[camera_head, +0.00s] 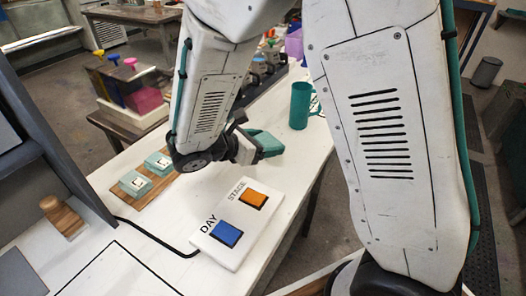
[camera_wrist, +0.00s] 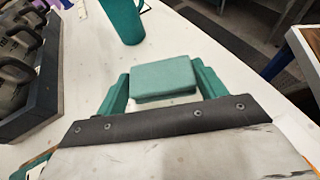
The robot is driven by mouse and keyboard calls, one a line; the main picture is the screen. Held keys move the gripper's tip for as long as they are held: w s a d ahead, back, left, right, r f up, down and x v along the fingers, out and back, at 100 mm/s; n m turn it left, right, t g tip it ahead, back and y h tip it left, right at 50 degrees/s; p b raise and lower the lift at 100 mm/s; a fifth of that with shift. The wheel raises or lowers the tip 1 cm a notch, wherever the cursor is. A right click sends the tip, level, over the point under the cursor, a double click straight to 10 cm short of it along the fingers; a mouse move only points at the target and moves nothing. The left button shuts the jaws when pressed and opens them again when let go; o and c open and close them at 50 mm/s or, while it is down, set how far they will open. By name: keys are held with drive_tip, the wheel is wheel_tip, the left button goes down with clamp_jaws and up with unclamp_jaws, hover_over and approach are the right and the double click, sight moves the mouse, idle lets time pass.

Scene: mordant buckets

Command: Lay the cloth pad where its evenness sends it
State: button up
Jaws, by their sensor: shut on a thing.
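My gripper (camera_head: 262,145) is above the white table, beyond the button panel in the head view. In the wrist view my gripper (camera_wrist: 164,78) is shut on a teal cloth pad (camera_wrist: 163,76), held between its two green fingers. The pad's upper face looks plain and fairly flat; its underside is hidden. In the head view I cannot clearly tell the pad from the green fingers. Two pale teal blocks with white labels, a nearer one (camera_head: 135,184) and a farther one (camera_head: 158,162), sit on a wooden board (camera_head: 124,208) to the left.
A white panel (camera_head: 225,253) has a blue DAY button (camera_head: 226,234) and an orange STAGE button (camera_head: 253,199). A teal mug (camera_head: 301,106) stands farther back; it also shows in the wrist view (camera_wrist: 122,20). A dark rack (camera_wrist: 42,75) holds several grey things. A wooden block (camera_head: 62,217) stands left.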

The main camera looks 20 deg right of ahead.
drive_tip(key=shift+f, duration=1.75)
drive_tip(key=shift+f, duration=0.15)
drive_tip(key=o, duration=0.9)
drive_tip(key=shift+o, duration=0.2)
